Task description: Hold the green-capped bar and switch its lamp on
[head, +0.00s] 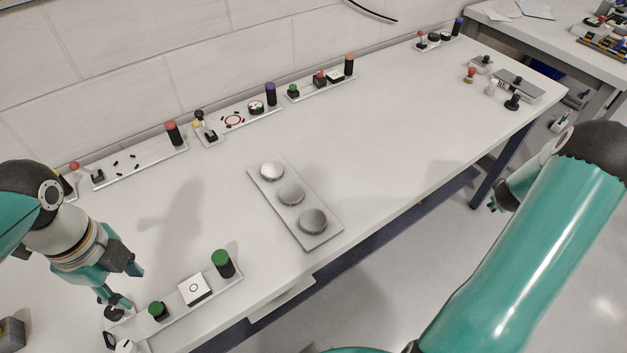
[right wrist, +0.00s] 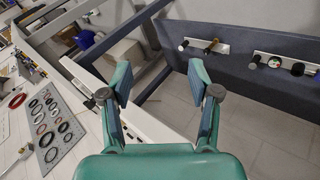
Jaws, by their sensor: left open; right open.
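The green-capped bar (head: 222,265) is a short black upright post with a green top. It stands at the right end of a pale strip (head: 207,303) at the near edge of the table. A white square switch (head: 194,289) with a ring mark and a dark knob with a green top (head: 158,311) share this strip. Which part is the lamp, I cannot tell. My left gripper (head: 122,284) is open, left of the bar and apart from it, over the strip's left end. My right gripper is open and empty in the right wrist view (right wrist: 158,84), away from the bar.
A grey plate with three round silver domes (head: 292,195) lies mid-table. Several strips with knobs and posts, including a red-topped post (head: 172,133), line the wall. Small knobs (head: 513,102) stand at the far right. The table between is clear.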

